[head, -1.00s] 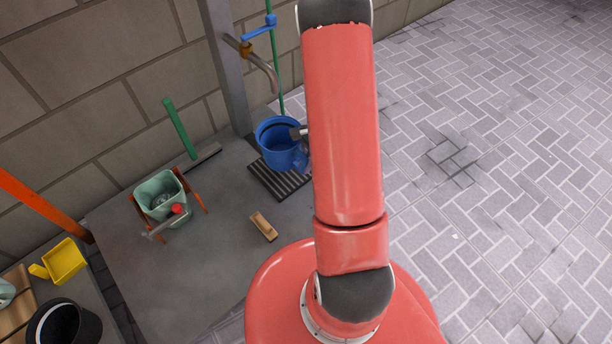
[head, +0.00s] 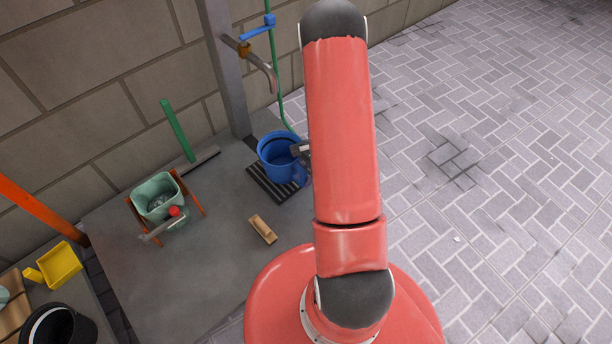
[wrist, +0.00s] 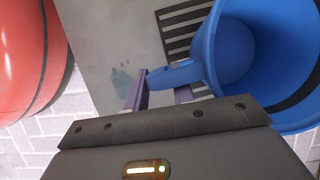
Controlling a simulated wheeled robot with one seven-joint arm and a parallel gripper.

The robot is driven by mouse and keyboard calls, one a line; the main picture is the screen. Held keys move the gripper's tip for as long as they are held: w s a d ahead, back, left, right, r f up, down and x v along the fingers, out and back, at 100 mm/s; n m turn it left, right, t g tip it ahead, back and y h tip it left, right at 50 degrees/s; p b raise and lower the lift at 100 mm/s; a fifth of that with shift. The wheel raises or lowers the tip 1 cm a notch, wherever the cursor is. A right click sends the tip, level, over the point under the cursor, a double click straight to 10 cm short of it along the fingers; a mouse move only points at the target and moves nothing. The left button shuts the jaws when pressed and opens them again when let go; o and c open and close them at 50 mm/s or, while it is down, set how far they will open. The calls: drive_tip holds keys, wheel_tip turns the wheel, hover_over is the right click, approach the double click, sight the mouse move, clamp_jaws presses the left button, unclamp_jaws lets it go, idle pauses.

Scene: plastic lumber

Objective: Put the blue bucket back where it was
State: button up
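The blue bucket (head: 279,172) is upright over the black slatted grate (head: 256,182) below the tap in the head view. I cannot tell whether its base touches the grate. My gripper (head: 300,148) is at the bucket's right side, mostly hidden behind my arm. In the wrist view, the fingers (wrist: 160,92) are on the blue handle (wrist: 172,75) at the side of the bucket (wrist: 235,50). The bucket's open mouth faces the wrist camera and looks empty.
A tap (head: 262,68) and a green hose (head: 277,95) are above the bucket. Paving (head: 500,180) at right is clear.

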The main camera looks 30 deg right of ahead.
drive_tip(key=shift+o, duration=0.6)
